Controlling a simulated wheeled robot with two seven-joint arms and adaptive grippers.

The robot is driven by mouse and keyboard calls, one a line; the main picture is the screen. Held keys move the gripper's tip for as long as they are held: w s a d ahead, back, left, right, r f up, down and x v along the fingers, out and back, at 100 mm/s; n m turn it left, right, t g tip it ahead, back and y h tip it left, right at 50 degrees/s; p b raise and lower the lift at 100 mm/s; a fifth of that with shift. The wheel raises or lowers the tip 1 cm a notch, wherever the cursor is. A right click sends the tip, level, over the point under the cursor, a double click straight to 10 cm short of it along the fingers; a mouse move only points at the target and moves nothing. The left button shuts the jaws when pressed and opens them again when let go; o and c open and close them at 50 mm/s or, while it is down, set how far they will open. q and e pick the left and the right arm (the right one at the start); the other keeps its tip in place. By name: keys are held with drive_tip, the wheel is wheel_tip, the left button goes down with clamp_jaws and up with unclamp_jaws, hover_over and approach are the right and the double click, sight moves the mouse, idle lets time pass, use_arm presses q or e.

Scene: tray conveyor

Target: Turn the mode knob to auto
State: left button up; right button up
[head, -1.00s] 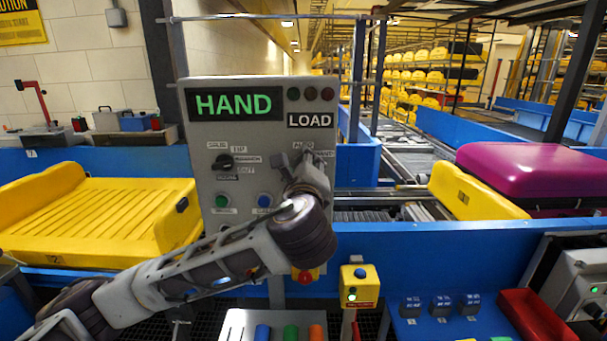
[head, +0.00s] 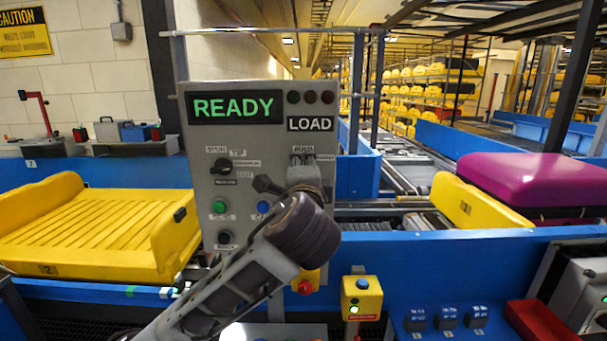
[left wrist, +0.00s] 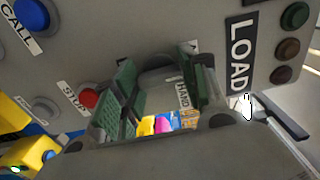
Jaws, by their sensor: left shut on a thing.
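The grey control panel (head: 270,140) stands in the middle of the head view, with a green READY on its display (head: 235,107) and a LOAD plate (head: 310,124) below the lamps. My left gripper (head: 302,161) reaches from below to the knob spot between the AUTO label (head: 302,149) and the HAND label (head: 325,157). In the left wrist view its two green-padded fingers (left wrist: 162,78) are shut on the dark mode knob (left wrist: 158,62). The gripper hides most of the knob in the head view, so its pointer is not clear. My right gripper is not in view.
Another black selector (head: 225,166) and a green button (head: 220,206) sit left on the panel. A red button (head: 305,287) is below my arm. A yellow tray (head: 90,230) lies left, and a magenta suitcase (head: 530,180) right. A yellow button box (head: 361,298) stands in front.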

use_arm(q)
drive_tip(key=shift+f, duration=0.1)
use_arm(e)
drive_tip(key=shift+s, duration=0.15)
use_arm(q)
drive_tip(key=o, duration=0.6)
drive_tip(key=shift+c, duration=0.2)
drive_tip(key=o, duration=0.5)
drive_tip(key=shift+c, duration=0.2)
drive_tip(key=s, duration=1.2)
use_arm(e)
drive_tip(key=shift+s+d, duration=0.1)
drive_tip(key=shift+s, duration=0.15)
